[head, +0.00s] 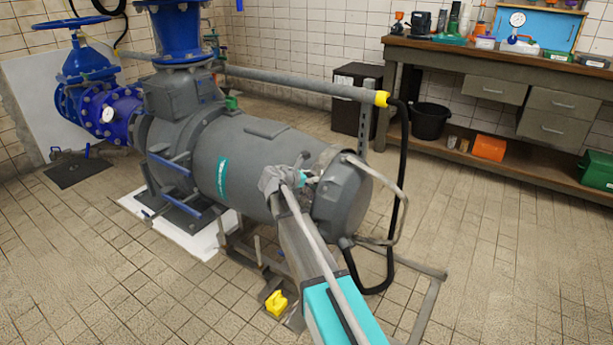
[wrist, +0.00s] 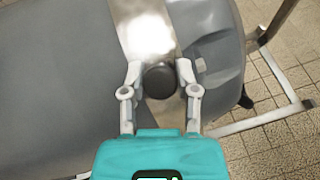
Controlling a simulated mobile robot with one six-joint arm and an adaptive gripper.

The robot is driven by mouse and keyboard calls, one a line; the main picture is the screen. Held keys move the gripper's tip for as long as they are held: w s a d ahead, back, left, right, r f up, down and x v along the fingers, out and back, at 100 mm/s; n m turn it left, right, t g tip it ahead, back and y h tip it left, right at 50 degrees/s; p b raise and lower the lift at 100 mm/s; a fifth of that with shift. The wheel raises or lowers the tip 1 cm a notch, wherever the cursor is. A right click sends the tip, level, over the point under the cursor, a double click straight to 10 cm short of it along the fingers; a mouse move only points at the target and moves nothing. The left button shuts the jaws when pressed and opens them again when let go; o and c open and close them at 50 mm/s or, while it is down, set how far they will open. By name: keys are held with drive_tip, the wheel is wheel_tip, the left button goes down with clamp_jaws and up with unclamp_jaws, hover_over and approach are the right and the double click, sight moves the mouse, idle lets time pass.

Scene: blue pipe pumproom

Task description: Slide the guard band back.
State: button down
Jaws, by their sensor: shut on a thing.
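The guard band is a shiny metal strip (wrist: 143,28) around the grey motor housing in the wrist view. A dark round knob (wrist: 160,82) stands on it. My gripper (wrist: 160,71) has one finger on each side of the knob and is shut on it. In the head view my gripper (head: 300,174) is at the near side of the motor (head: 245,160), close to its rounded end cap (head: 342,197). There the knob is hidden by my gripper, and only a little of the band shows.
A bent grey pipe frame (head: 432,300) and a black hose (head: 402,190) are by the motor's right end. A yellow object (head: 276,303) sits low in front. A workbench (head: 480,52) stands at the back right. The tiled floor on the right is clear.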

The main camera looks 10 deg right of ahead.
drive_tip(key=shift+s+d, duration=0.25)
drive_tip(key=shift+c, duration=1.9)
unclamp_jaws()
drive_tip(key=shift+w+a, duration=0.15)
drive_tip(key=shift+w, duration=0.05)
